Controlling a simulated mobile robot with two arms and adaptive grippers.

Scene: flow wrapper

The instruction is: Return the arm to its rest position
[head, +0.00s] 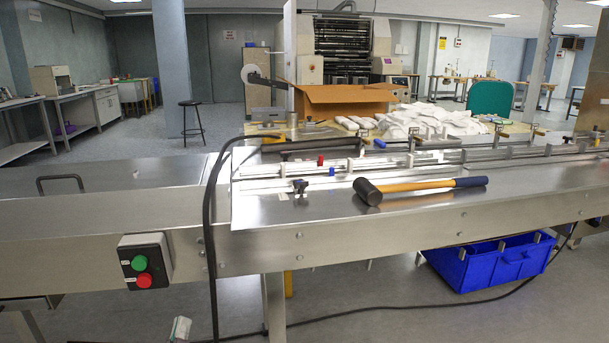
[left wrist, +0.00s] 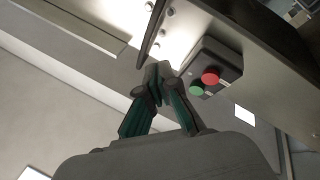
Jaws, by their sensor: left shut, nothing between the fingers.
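My left gripper (head: 181,322) shows only as a small grey and green tip at the bottom edge of the head view, below the button box (head: 145,261). In the left wrist view my left gripper (left wrist: 157,72) has teal fingers closed together with nothing between them. The button box also shows in the left wrist view (left wrist: 214,66), just right of the fingertips and apart from them, with a red and a green button. Most of my left arm is hidden. My right gripper is not in view.
A long steel machine bed (head: 110,215) spans the front. A hammer (head: 420,187) lies on it at the right. A black cable (head: 208,220) hangs over its front edge, close to the gripper. A blue crate (head: 490,265) stands below at the right.

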